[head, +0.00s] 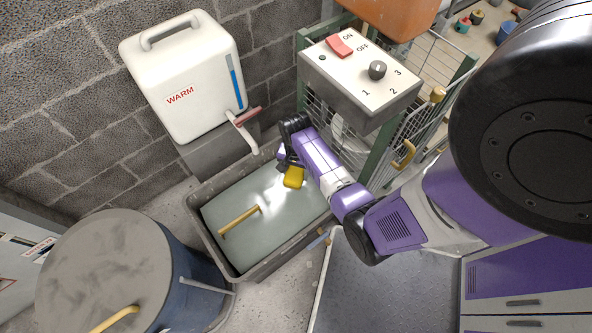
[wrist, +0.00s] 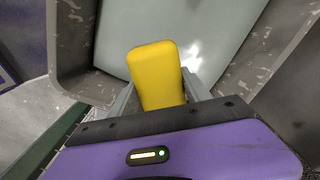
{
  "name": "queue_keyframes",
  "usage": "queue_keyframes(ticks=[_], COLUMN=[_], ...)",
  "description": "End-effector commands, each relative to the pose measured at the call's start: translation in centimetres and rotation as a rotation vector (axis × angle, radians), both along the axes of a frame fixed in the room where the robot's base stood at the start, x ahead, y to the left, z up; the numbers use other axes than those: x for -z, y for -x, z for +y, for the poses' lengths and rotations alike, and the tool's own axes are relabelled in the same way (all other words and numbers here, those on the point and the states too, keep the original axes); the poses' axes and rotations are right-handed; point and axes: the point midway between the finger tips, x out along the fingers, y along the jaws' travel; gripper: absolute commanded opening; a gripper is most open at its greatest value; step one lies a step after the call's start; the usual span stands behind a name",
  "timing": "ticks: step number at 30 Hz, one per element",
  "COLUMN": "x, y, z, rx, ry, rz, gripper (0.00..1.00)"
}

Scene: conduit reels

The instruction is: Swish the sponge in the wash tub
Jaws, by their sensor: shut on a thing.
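The yellow sponge (head: 293,177) is held by my gripper (head: 287,165) over the right back part of the wash tub. In the wrist view the sponge (wrist: 156,72) sits between the two grey fingers of my gripper (wrist: 158,95), which press on its sides. The wash tub (head: 204,232) is a grey rectangular trough with greyish water in it; its worn wall also shows in the wrist view (wrist: 75,45). I cannot tell whether the sponge touches the water. A wooden-coloured handle (head: 239,221) lies in the tub, left of the sponge.
A white dispenser marked WARM (head: 180,75) stands behind the tub, its spout near the back rim. A control box (head: 352,75) and a wire cage (head: 420,125) are to the right. A dark blue drum (head: 105,265) stands at front left.

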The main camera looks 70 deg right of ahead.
Motion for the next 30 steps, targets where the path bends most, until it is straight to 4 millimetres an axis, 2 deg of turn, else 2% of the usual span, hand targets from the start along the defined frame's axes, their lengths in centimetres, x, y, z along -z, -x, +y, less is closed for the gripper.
queue_keyframes(ticks=[3,30], x=[1.8,12.1], y=[0.0,-0.1], z=[0.0,0.0], rx=[0.000,0.000], ry=[0.000,0.000], rz=[0.000,-0.001], gripper=[0.03,0.03])
